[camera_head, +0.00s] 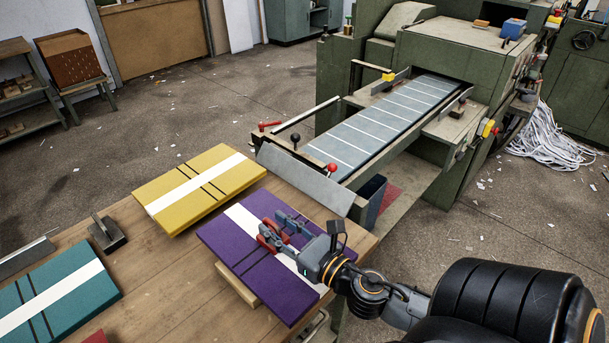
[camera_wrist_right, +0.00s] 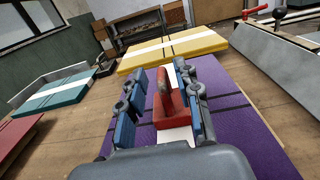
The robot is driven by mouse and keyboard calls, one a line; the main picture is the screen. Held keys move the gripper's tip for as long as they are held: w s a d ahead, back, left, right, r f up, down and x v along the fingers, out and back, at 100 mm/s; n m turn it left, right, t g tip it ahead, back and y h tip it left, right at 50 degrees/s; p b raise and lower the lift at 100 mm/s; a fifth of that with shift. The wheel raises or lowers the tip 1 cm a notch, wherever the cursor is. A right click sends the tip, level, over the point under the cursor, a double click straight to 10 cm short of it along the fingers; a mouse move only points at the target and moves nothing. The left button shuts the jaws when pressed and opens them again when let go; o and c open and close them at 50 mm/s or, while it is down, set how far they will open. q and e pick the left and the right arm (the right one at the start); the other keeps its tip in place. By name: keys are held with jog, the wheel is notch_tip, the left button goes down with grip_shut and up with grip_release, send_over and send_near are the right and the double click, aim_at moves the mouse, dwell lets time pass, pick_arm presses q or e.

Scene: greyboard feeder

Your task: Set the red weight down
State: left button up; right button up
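The red weight (camera_head: 267,241) sits on the purple board (camera_head: 288,298), on its white stripe, and it also shows in the right wrist view (camera_wrist_right: 170,112) with its upright handle. My right gripper (camera_wrist_right: 158,108) has its two blue-padded fingers apart, one on each side of the weight. A gap shows between the left finger and the weight; the right finger is close to it, and I cannot tell if they touch. In the head view the right gripper (camera_head: 277,233) partly hides the weight. My left gripper is not in view.
A yellow board (camera_head: 190,196) and a teal board (camera_head: 75,286) lie on the wooden table (camera_head: 160,285). A dark weight (camera_head: 107,235) stands between them. A pale wooden piece (camera_head: 236,285) shows under the purple board. The green feeder machine (camera_head: 450,60) stands beyond the table.

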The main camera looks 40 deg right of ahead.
jog(key=s+b, duration=0.1)
jog(key=s, duration=0.1)
jog(key=s+b, duration=0.1)
jog(key=s, duration=0.2)
jog(key=s+b, duration=0.1)
jog(key=s, duration=0.2)
jog(key=shift+d+f, duration=0.1)
jog(key=shift+d, duration=0.25)
jog(key=shift+s+b, duration=0.35)
jog(key=shift+s, duration=0.3)
jog(key=shift+d, duration=0.1)
dwell(0.4)
